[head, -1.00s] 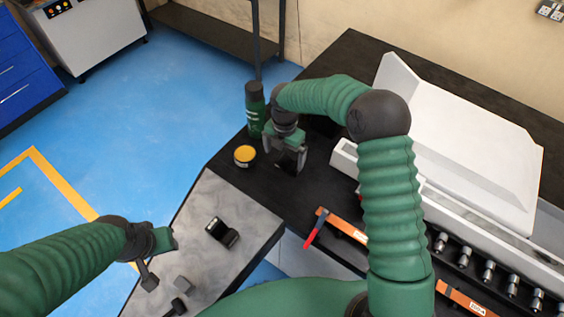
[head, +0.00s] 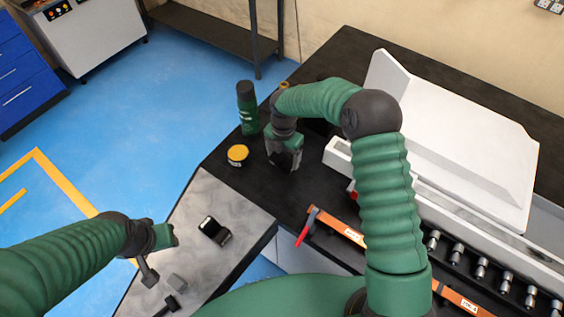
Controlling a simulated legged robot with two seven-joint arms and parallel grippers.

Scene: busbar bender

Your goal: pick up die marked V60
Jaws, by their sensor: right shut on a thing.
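My right gripper (head: 284,158) is at the left part of the black bench top, beside the yellow-lidded tin. It is shut on a small dark block, apparently a die, which the fingers mostly hide. No V60 marking can be read on it. I cannot tell whether the block touches the bench.
A yellow-lidded tin (head: 237,155) and a dark green bottle (head: 247,108) stand left of the right gripper. A white machine (head: 455,140) fills the right. Orange bars (head: 341,231) lie in front.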

